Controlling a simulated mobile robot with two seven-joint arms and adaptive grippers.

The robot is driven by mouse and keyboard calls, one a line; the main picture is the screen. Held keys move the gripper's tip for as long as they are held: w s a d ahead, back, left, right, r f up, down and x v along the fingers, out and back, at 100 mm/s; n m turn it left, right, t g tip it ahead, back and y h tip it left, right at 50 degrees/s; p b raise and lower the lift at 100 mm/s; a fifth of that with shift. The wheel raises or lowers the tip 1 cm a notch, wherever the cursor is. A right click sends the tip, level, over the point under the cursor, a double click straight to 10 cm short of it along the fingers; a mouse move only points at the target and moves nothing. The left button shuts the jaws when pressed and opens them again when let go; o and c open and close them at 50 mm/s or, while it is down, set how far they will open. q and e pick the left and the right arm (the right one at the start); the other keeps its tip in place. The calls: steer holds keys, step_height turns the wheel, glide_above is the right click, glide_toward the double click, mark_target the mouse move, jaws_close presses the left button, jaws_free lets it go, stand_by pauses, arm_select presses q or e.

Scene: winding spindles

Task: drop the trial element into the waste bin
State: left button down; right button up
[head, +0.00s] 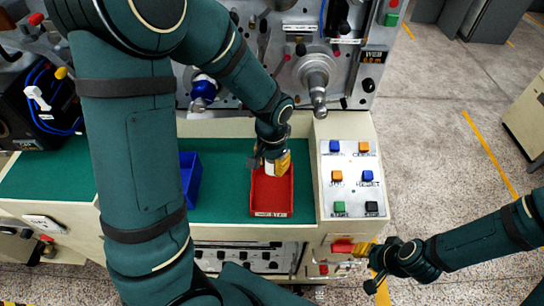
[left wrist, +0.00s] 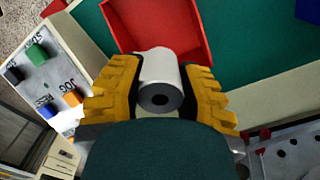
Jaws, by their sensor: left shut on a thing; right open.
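The trial element looks to be a white roll with a dark core (left wrist: 160,82). My left gripper (left wrist: 160,92) is shut on it, with a yellow finger on either side. In the head view my left gripper (head: 275,163) is over the far part of a red open-topped bin (head: 271,213), which I take for the waste bin. A small pale patch of the roll (head: 269,169) shows there. In the left wrist view the red bin (left wrist: 188,22) lies just beyond the roll. The exact height above the bin is unclear. My right gripper (head: 372,268) is open and empty, below the button panel.
A blue bin (head: 190,178) stands left of the red one on the green bench top (head: 225,190). A button panel (head: 353,180) is to the right. Behind is the machine face with a metal spindle (head: 317,80).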

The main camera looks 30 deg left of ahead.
arm_select(q)
steer(key=shift+s+d+f, duration=0.1)
steer(key=shift+s+f, duration=0.15)
steer(key=shift+f, duration=0.1)
steer(key=shift+w+f+b, duration=0.15)
steer(key=shift+f+b, duration=0.8)
steer(key=b, duration=0.6)
glide_above(272, 194)
steer(key=shift+f, duration=3.65)
steer(key=c, duration=0.6)
jaws_free()
step_height(272, 194, up, 12)
steer(key=shift+r, duration=0.1)
